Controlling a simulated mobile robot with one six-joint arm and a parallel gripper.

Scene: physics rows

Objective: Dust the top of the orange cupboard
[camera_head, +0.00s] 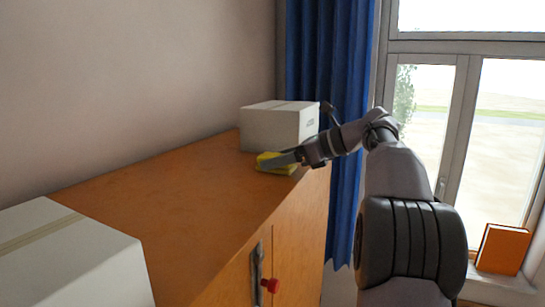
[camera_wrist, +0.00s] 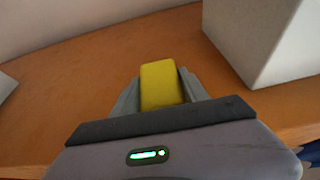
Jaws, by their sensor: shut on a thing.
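The orange cupboard (camera_head: 180,195) runs along the wall, and its flat top also fills much of the wrist view (camera_wrist: 60,105). My gripper (camera_head: 284,160) is over the far end of the top, near its front edge. It is shut on a yellow cloth or sponge (camera_head: 268,161), which seems to rest on the top. In the wrist view the yellow piece (camera_wrist: 160,84) sits between the two fingers (camera_wrist: 160,95). Whether its underside touches the wood is hidden.
A white box (camera_head: 270,128) stands at the far end, just behind the yellow piece. Another white box (camera_head: 70,262) is at the near left. The top between them is clear. A blue curtain (camera_head: 325,70), a window and an orange book (camera_head: 501,249) on the sill are to the right.

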